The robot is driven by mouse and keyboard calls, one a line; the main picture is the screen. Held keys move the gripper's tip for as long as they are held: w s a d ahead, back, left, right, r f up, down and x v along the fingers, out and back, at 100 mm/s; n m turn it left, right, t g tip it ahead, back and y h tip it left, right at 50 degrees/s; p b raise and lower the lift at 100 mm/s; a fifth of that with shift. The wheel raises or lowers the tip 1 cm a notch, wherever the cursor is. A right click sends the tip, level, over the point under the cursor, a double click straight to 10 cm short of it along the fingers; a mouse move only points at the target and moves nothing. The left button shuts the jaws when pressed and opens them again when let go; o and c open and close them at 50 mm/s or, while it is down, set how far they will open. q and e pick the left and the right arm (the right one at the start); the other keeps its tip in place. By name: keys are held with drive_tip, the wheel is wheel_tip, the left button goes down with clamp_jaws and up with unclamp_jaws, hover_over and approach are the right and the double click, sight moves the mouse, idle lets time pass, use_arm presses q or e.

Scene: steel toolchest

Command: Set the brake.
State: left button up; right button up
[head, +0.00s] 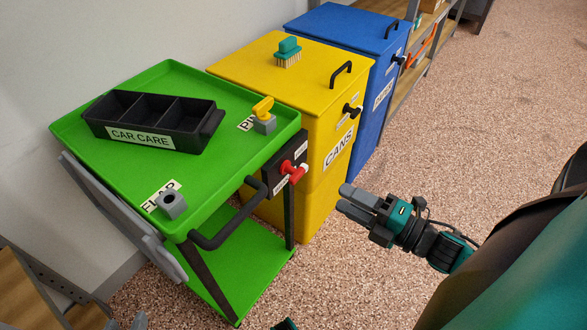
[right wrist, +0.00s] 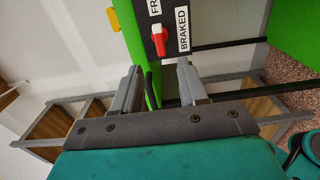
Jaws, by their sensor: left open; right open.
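The brake is a red knob (head: 293,171) with a white mark, on a black panel (head: 277,166) at the green cart's (head: 180,76) right end. In the right wrist view the red knob (right wrist: 158,44) has its white mark toward a partly cut-off "FR" label (right wrist: 154,7). The "BRAKED" label (right wrist: 183,30) is to its right. My right gripper (head: 358,202) is open and empty, right of the panel and apart from it. In its wrist view the fingers (right wrist: 158,88) are spread below the knob. My left gripper (head: 127,321) barely shows at the bottom edge.
A black handle bar (head: 228,228) sticks out of the cart near the panel. A black CAR CARE tray (head: 155,105) and a yellow-handled pin (head: 263,108) are on the cart top. Yellow (head: 323,110) and blue (head: 375,80) bins stand behind. The floor at right is clear.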

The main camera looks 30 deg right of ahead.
sight(301, 176)
drive_tip(key=b+x, duration=0.2)
drive_tip(key=x, duration=1)
drive_tip(key=shift+w+a, duration=0.15)
drive_tip(key=shift+w, duration=0.05)
drive_tip(key=shift+c, duration=0.2)
clamp_jaws()
